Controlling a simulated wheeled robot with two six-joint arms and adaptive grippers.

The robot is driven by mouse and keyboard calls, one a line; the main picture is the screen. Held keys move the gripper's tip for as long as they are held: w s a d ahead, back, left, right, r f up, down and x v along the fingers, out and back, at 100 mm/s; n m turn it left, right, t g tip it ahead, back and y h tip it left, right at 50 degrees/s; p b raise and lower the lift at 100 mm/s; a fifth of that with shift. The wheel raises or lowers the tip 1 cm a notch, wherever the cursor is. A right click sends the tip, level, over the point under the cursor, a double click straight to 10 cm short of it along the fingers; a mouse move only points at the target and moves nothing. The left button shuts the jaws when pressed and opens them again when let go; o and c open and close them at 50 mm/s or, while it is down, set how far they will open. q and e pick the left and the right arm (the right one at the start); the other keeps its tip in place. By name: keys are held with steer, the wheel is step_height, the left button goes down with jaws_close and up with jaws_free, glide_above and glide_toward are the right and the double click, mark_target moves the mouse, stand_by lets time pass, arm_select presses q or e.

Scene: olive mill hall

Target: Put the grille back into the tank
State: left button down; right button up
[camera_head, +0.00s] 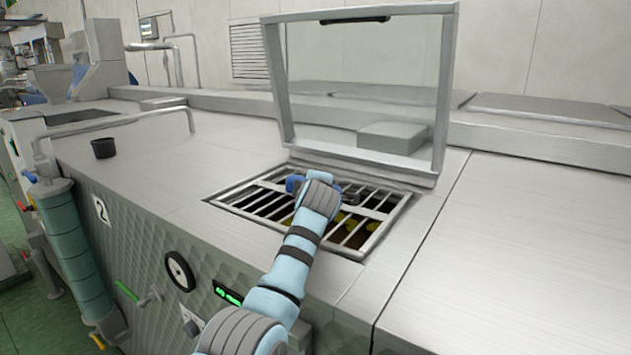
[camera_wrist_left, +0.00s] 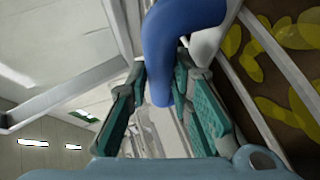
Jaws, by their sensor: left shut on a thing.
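The grille (camera_head: 268,200) is a grey frame with parallel bars, lying at the tank opening in the steel top. Yellow-green pieces in dark content (camera_wrist_left: 255,90) show below its bars. The tank's lid (camera_head: 448,75), with a clear window, stands open behind the opening. My left gripper (camera_head: 349,193) is over the middle of the grille, mostly hidden by my wrist. In the left wrist view its teal fingers are shut on a curved blue piece (camera_wrist_left: 168,50), which looks like the grille's handle. Whether the grille's frame sits fully down cannot be told. My right gripper is out of view.
A small black cup (camera_head: 103,148) stands on the steel top at the left, near a bent pipe rail (camera_head: 115,122). A dial gauge (camera_head: 180,271) and a green display (camera_head: 228,295) are on the front face. The top right of the opening is clear.

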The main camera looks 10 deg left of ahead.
arm_select(q)
steer(key=shift+r, duration=0.1)
steer(key=c, duration=1.3)
jaws_free()
steer(key=shift+s+r, duration=0.1)
steer(key=shift+s, duration=0.1)
steer(key=shift+c, duration=0.2)
steer(key=shift+f, duration=0.2)
steer(key=v, duration=0.8)
steer(key=shift+s+d+r, duration=0.1)
steer(key=shift+s+r, duration=0.05)
